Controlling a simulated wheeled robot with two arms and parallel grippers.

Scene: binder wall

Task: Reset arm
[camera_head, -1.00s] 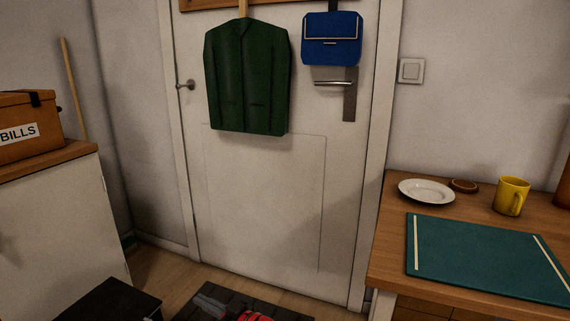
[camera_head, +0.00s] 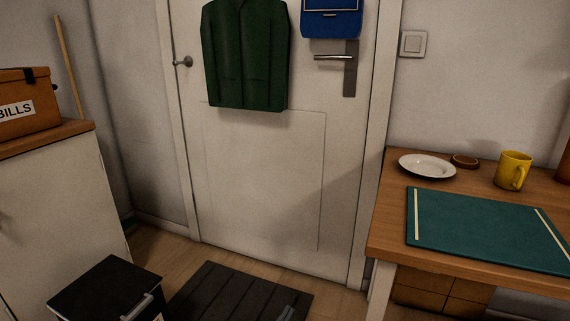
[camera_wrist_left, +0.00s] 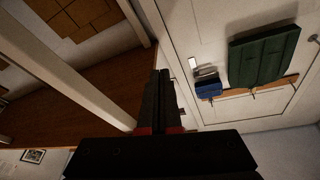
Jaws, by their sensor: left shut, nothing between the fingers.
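My left gripper (camera_wrist_left: 160,103) shows in the left wrist view as two long dark fingers with red at their base. The fingers are together and hold nothing. In the head view only a small grey tip of my left gripper (camera_head: 285,313) shows at the bottom edge, in front of the dark floor mat. The rest of that arm is out of the picture. My right gripper is not in view.
A wooden table (camera_head: 387,238) stands at right with a green mat (camera_head: 480,228), white plate (camera_head: 427,164) and yellow mug (camera_head: 513,170). A black-topped box (camera_head: 105,285) and a white cabinet (camera_head: 55,215) stand at left. The door (camera_head: 265,185) has a green jacket (camera_head: 245,55).

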